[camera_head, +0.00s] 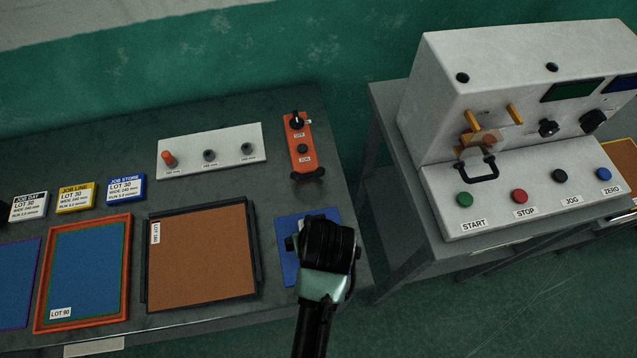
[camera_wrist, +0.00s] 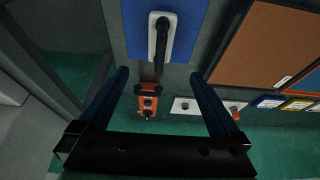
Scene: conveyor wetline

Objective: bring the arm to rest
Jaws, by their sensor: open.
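My arm reaches in from the bottom edge in the head view, and its end, my gripper (camera_head: 325,240), hangs over the blue pad (camera_head: 291,268) at the table's right end. In the wrist view my gripper (camera_wrist: 158,76) shows two dark blue fingers spread apart with nothing held between them. Ahead of the fingertips the blue pad (camera_wrist: 190,45) carries a white block with a black handle (camera_wrist: 162,38), apart from the fingers. In the head view the arm hides most of that pad and the handle.
An orange pendant (camera_head: 302,155) and a white panel with knobs (camera_head: 212,150) lie farther back on the dark table. A brown framed panel (camera_head: 200,258) lies left of the arm. A grey control console (camera_head: 475,110) stands right, across a gap.

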